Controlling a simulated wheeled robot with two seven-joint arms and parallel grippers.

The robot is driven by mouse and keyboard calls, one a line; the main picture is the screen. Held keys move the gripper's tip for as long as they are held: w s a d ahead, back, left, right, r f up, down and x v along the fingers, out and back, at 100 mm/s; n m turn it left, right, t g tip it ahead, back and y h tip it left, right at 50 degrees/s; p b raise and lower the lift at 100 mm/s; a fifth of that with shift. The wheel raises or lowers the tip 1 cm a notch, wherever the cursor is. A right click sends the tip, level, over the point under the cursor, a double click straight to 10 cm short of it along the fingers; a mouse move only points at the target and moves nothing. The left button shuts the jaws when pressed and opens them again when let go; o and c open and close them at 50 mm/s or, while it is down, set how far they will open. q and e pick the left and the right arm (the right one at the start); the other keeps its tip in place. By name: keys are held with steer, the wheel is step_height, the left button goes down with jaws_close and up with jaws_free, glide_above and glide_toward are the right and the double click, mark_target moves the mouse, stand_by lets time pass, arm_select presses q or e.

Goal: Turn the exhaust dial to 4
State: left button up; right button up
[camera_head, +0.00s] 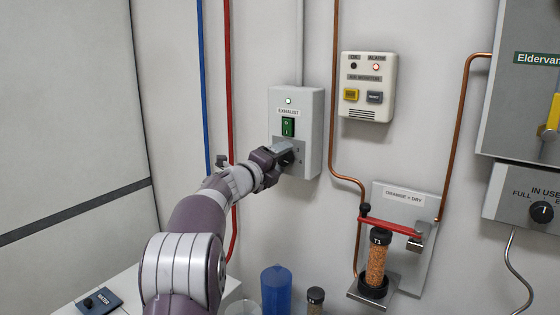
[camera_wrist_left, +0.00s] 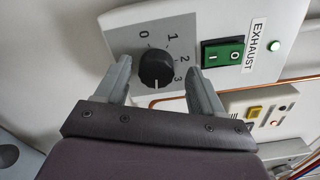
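The exhaust panel (camera_head: 311,135) is a pale box on the wall with a lit lamp and a green switch (camera_head: 288,127). In the left wrist view the exhaust dial (camera_wrist_left: 157,69) is a round black knob on a grey plate. The numbers 0, 1, 2 and 3 show around it; the plate below 3 is hidden. A small pale mark shows near the knob's lower edge. My left gripper (camera_head: 281,156) is at the panel, and its open fingers stand on either side of the dial with visible gaps. In the head view the gripper mostly covers the dial. My right gripper is not in view.
A gas monitor (camera_head: 368,87) is on the wall right of the panel. A blue pipe (camera_head: 204,90) and a red pipe (camera_head: 228,90) run left of it. A drying tube (camera_head: 375,262) in a holder stands lower right. A blue container (camera_head: 275,290) is below.

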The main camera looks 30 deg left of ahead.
arm_select(q)
steer(key=shift+s+f, duration=0.1)
steer(key=shift+s, duration=0.05)
steer(key=s+b, duration=0.1)
steer(key=s, duration=1.1)
steer(key=shift+s+a+b, duration=0.25)
steer(key=shift+a+b, duration=0.05)
steer(key=shift+a, duration=0.1)
steer(key=shift+w, duration=0.1)
